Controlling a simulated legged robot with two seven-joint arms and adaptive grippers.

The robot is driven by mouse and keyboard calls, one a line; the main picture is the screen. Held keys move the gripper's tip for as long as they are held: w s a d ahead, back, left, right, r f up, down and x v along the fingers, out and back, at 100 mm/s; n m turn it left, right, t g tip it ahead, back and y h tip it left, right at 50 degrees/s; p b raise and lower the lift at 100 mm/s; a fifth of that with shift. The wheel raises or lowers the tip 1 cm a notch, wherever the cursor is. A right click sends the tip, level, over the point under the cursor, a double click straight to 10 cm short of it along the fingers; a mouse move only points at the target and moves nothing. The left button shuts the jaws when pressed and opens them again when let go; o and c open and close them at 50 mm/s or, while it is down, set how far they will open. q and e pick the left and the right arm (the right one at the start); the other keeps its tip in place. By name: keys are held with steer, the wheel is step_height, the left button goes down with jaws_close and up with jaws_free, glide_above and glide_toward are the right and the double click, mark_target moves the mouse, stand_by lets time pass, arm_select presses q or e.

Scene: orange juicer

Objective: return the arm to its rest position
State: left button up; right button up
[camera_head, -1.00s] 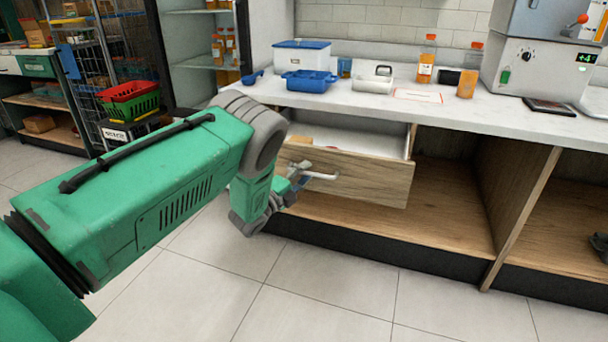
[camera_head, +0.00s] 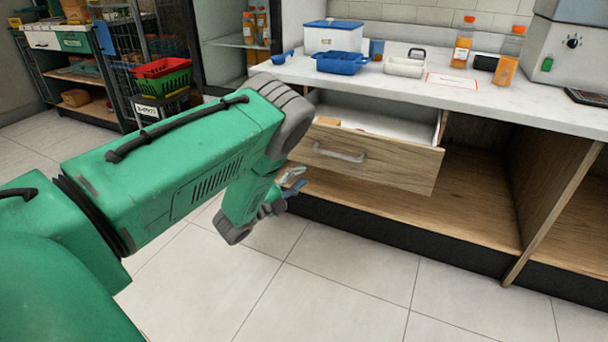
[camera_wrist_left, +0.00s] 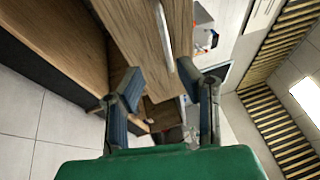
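My left green arm comes in from the left in the head view. Its gripper (camera_head: 292,186) hangs below and to the left of the drawer handle (camera_head: 340,154), apart from it. In the left wrist view the two blue-grey fingers of this gripper (camera_wrist_left: 160,80) are spread with nothing between them. The wooden drawer (camera_head: 385,165) is pulled out under the counter, and its front and handle (camera_wrist_left: 163,38) also show beyond the fingers in the left wrist view. My right gripper is not in view.
The white counter (camera_head: 450,95) carries a blue tray (camera_head: 340,64), a white box with a blue lid (camera_head: 330,37), orange bottles (camera_head: 463,42) and a juicer (camera_head: 562,50). An open shelf lies below. Stacked baskets (camera_head: 163,80) stand left. The tiled floor (camera_head: 330,280) in front is clear.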

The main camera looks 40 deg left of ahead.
arm_select(q)
steer(key=shift+a, duration=0.1)
stand_by(0.3)
steer(key=s+d+f+n+g+y+p, duration=0.2)
steer(key=s+d+f+n+g+p, duration=0.1)
steer(key=s+d+f+n+g, duration=0.25)
steer(key=s+d+f+n+g+y+p, duration=0.2)
steer(key=s+f+n+g, duration=0.2)
steer(key=s+n, duration=0.35)
steer(key=s+d+n+g+p, duration=0.1)
steer(key=s+d+n+g, duration=0.1)
steer(key=s, duration=0.5)
steer(key=s+d+n+g+p, duration=0.1)
steer(key=s+d+g, duration=0.3)
steer(key=s, duration=0.4)
steer(key=s+d+r+n+g+p, duration=0.1)
steer(key=s+d+n+g, duration=0.2)
steer(key=s, duration=0.5)
steer(key=shift+d+n+g+h, duration=0.35)
steer(key=shift+n+h, duration=0.05)
steer(key=shift+n, duration=0.1)
steer(key=shift+r, duration=0.1)
